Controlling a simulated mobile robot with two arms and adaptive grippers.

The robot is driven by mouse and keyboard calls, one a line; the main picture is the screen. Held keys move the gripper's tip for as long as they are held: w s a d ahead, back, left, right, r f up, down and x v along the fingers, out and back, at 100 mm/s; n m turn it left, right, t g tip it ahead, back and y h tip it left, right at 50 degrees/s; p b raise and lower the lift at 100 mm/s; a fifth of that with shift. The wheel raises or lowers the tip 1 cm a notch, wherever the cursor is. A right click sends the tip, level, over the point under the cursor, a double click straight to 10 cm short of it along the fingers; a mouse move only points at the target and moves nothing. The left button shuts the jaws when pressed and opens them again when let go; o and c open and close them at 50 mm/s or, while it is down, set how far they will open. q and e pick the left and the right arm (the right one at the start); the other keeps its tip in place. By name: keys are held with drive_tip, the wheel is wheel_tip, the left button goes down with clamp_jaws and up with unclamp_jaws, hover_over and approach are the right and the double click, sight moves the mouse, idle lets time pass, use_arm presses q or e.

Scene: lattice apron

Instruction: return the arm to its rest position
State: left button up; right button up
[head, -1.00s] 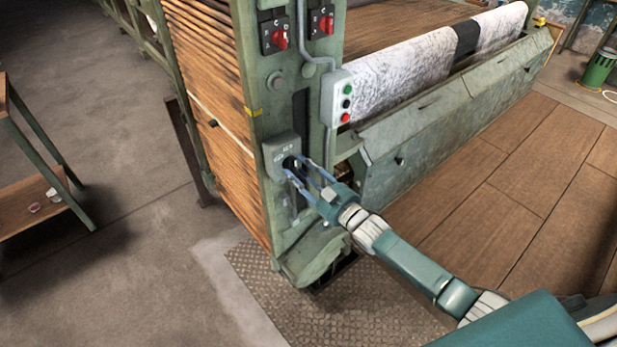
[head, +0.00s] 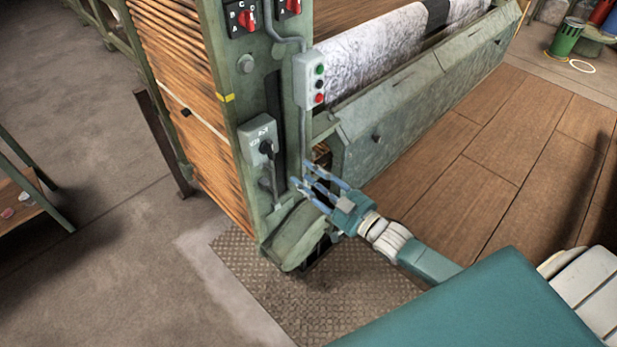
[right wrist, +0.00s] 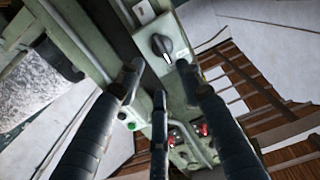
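My right gripper (head: 304,177) is in front of the green machine's end post, to the right of and slightly below a grey switch box (head: 254,133) with a black rotary knob (head: 266,147). Its fingers are spread apart with nothing between them. In the right wrist view the open fingers (right wrist: 158,85) point towards the machine, and the black knob (right wrist: 163,45) shows beyond them with a clear gap. My right arm reaches in from the lower right. My left gripper is not in view.
A button box (head: 311,82) with green, black and red buttons is on the post above my gripper. Red rotary switches (head: 246,20) are higher up. The machine's long green trough (head: 400,115) runs to the upper right. The wooden floor (head: 460,190) to the right is clear.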

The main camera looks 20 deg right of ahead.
drive_tip(key=s+d+f+m+g+h, duration=0.1)
drive_tip(key=s+d+f+g+h, duration=0.15)
drive_tip(key=s+f, duration=0.65)
drive_tip(key=s+d+f+g+h, duration=0.1)
drive_tip(key=s+f+g, duration=0.15)
drive_tip(key=f, duration=1.15)
drive_tip(key=s+d+f+m+g+h, duration=0.1)
drive_tip(key=s+d+f+g+h, duration=0.15)
drive_tip(key=s+f, duration=0.65)
drive_tip(key=s+a+f+g, duration=0.2)
drive_tip(key=s+f, duration=0.4)
drive_tip(key=s, duration=0.3)
drive_tip(key=s+a+f+g, duration=0.2)
drive_tip(key=s+f, duration=0.4)
drive_tip(key=s, duration=0.4)
drive_tip(key=s+a+f+g, duration=0.3)
drive_tip(key=s+f, duration=0.3)
drive_tip(key=s, duration=0.3)
drive_tip(key=shift+s+n+g, duration=0.25)
drive_tip(key=shift+n+g, duration=0.05)
drive_tip(key=shift+g, duration=0.45)
